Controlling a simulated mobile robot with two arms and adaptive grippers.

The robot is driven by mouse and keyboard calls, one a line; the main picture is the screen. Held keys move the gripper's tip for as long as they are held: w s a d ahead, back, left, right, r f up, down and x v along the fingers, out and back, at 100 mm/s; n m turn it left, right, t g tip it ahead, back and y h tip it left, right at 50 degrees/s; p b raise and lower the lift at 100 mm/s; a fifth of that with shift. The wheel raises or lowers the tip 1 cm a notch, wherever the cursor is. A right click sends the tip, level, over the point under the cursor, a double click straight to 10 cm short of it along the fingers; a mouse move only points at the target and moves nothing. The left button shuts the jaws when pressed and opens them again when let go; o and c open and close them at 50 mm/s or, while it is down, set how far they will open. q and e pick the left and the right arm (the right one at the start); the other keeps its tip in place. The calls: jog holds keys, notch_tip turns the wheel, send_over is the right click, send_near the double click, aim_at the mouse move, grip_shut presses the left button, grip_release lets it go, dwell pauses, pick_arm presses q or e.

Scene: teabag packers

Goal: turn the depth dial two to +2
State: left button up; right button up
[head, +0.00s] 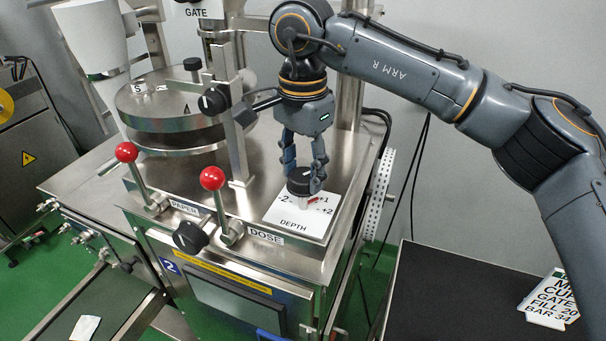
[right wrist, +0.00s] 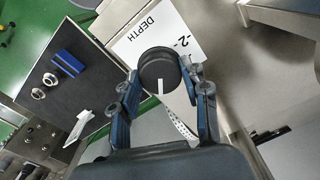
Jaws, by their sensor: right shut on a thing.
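The depth dial (head: 300,181) is a black round knob on a white plate (head: 291,222) marked DEPTH, on top of the steel machine. The marks -2, +1 and +2 show on the plate; the others are hidden by the knob and fingers. A small red mark by the knob's front right lies near +1; its exact setting is hard to tell. My right gripper (head: 304,168) comes from above and is shut on the dial. In the right wrist view, the dial (right wrist: 158,70) with a white line sits between the fingers of my right gripper (right wrist: 161,82). My left gripper is not in view.
Two red-knobbed levers, PAPER (head: 127,153) and DOSE (head: 213,178), stand left of the plate. A black knob (head: 189,237) is on the front. A round steel drum (head: 172,106) stands behind. A printed card (head: 549,299) lies on a dark surface at right.

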aim_at(303, 174)
jog(key=m+b, duration=0.1)
jog(key=m, duration=0.3)
jog(key=shift+m, duration=0.3)
jog(key=shift+m+b, duration=0.65)
jog(key=shift+m, duration=1.35)
jog(key=o, duration=1.1)
jog(key=shift+o, duration=0.2)
jog(key=shift+r, duration=0.2)
notch_tip(303, 174, up, 12)
jog(key=shift+f, duration=0.15)
